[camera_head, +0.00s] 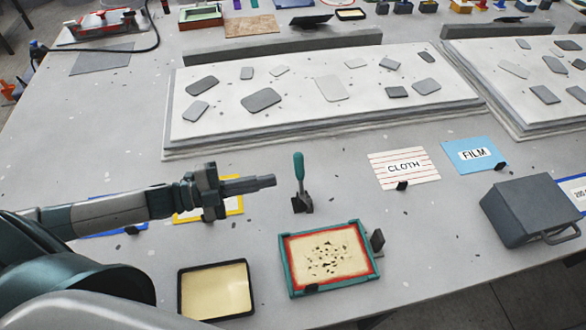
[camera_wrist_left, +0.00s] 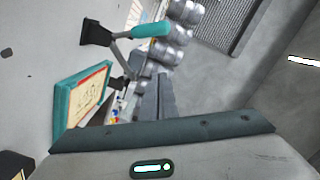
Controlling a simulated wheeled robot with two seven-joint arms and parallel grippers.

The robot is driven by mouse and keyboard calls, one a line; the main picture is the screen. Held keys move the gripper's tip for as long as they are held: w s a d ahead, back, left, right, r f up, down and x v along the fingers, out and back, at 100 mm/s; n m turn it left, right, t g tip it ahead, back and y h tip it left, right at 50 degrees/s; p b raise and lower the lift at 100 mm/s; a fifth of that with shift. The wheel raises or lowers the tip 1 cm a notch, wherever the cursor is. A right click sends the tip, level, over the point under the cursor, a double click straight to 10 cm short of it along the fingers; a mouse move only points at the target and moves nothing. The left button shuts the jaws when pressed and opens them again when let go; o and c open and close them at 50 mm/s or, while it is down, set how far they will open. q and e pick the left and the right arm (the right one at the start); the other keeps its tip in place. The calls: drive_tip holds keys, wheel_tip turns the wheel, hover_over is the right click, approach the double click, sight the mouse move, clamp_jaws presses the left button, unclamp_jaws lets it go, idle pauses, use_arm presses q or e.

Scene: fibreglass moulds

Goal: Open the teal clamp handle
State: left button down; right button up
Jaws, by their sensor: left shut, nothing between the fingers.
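The teal clamp handle (camera_head: 299,167) stands upright on its dark clamp base (camera_head: 302,203) on the table in the head view. In the left wrist view the teal handle (camera_wrist_left: 152,29) shows at the upper middle, with its dark base (camera_wrist_left: 95,33) to the left. My left gripper (camera_head: 268,182) is shut and empty, to the left of the handle and apart from it. Its fingers (camera_wrist_left: 157,98) also show in the left wrist view, below the handle. My right gripper is not in view.
A teal-framed tray (camera_head: 285,262) lies in front of the clamp, with a black-rimmed tray (camera_head: 181,292) to its left. A large white mould panel (camera_head: 300,110) lies behind. CLOTH (camera_head: 404,168) and FILM (camera_head: 472,155) cards and a grey box (camera_head: 530,208) stand to the right.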

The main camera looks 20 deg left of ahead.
sight(298, 171)
use_arm(q)
drive_tip(key=shift+w+a+f, duration=0.15)
drive_tip(key=shift+w+f, duration=0.15)
drive_tip(key=shift+f, duration=0.2)
drive_tip(key=shift+s+r, duration=0.1)
drive_tip(key=p+x, duration=0.1)
drive_tip(key=x, duration=0.2)
drive_tip(key=w+p+x, duration=0.1)
drive_tip(key=p+x, duration=0.1)
drive_tip(key=x, duration=0.1)
drive_tip(key=a+f+p+x, duration=0.1)
drive_tip(key=p+x, duration=0.1)
drive_tip(key=x, duration=0.1)
drive_tip(key=shift+w, duration=0.45)
drive_tip(key=shift+w+a+f+p, duration=0.25)
drive_tip(key=shift+a+f+p, duration=0.2)
drive_tip(key=shift+a, duration=0.1)
